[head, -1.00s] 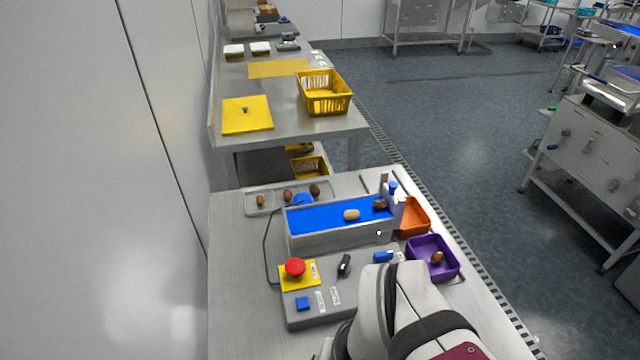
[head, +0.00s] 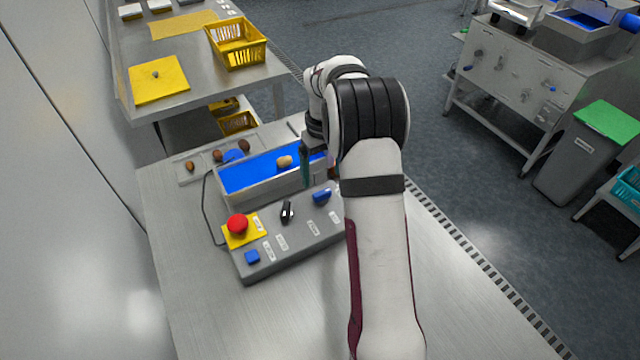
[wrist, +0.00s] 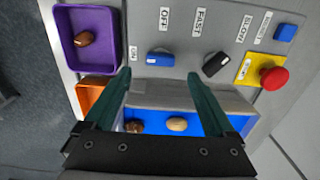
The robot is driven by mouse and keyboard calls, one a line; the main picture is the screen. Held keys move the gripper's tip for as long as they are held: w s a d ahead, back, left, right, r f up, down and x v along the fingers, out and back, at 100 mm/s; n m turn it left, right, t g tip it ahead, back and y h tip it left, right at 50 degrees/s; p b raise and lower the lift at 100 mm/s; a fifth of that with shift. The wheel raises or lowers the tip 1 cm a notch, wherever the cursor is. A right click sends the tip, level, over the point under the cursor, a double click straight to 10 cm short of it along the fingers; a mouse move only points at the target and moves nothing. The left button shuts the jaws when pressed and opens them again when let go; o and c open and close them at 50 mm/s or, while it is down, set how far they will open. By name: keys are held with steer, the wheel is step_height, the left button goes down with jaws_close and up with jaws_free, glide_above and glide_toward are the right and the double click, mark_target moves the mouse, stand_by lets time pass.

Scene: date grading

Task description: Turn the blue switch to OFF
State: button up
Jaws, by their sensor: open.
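The blue switch (head: 321,196) is a knob on the grey control panel (head: 300,248). It also shows in the wrist view (wrist: 161,58), where its bar lies crosswise with a pale mark at the end near the ON label (wrist: 133,53). The OFF label (wrist: 164,18) is above it in that view. My gripper (wrist: 158,76) is open, its two teal fingers pointing towards the switch, which appears just beyond and between the tips. Nothing is between the fingertips; contact with the switch cannot be told. In the head view my arm hides part of the panel's right end.
A black knob (wrist: 215,64) with FAST and SLOW labels sits beside the switch. A red button (head: 238,224) on a yellow plate and a small blue button (head: 252,257) are farther along. The blue conveyor (head: 262,172) carries dates. Purple (wrist: 64,25) and orange (wrist: 91,96) bins stand nearby.

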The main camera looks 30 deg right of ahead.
mark_target(322, 192)
step_height(322, 192, down, 6)
steer(key=shift+f, duration=0.1)
steer(key=c, duration=1.4)
